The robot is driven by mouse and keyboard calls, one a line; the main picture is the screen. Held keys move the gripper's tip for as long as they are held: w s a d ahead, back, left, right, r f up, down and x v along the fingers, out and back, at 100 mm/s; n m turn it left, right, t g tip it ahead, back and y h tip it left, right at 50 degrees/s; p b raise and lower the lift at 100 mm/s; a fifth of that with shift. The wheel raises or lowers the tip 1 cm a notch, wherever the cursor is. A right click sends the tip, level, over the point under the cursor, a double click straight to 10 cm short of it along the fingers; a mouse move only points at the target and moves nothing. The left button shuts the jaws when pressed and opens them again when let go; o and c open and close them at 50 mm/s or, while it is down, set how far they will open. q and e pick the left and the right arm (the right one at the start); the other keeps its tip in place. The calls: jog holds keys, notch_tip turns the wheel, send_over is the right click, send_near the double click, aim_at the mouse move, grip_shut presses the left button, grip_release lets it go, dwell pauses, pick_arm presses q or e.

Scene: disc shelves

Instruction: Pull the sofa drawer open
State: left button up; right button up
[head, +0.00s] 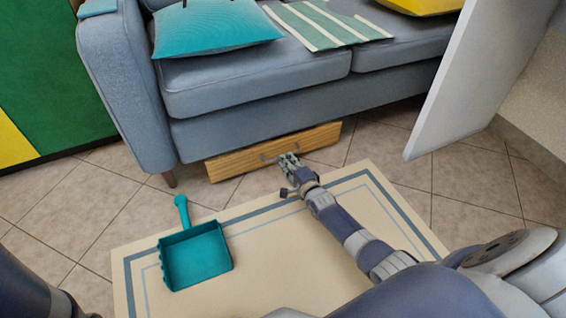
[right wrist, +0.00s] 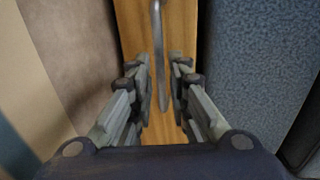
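The sofa drawer (head: 235,162) is a long, low wooden box front under the grey-blue sofa (head: 250,125). Its grey metal bar handle (head: 268,158) shows beside my right gripper (head: 290,158), which is at the drawer front and partly covers the handle. In the right wrist view, the wooden drawer front (right wrist: 135,25) fills the middle. The handle (right wrist: 157,40) runs lengthwise between the two fingers of my right gripper (right wrist: 160,68). The fingers are apart, with gaps on both sides of the handle. My left gripper is out of view.
A cream mat (head: 290,245) with a blue-grey border lies in front of the sofa. A teal dustpan (head: 195,255) rests on its left part. A white panel (head: 480,75) stands at the right. Tiled floor (head: 70,215) is clear at the left.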

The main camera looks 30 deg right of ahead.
jog(key=b+x, duration=0.2)
jog(key=x, duration=0.2)
jog(key=shift+s+f+b, duration=0.1)
jog(key=shift+f+b, duration=0.05)
jog(key=shift+b, duration=0.15)
jog(key=shift+w, duration=0.25)
jog(key=shift+c, duration=0.2)
grip_shut()
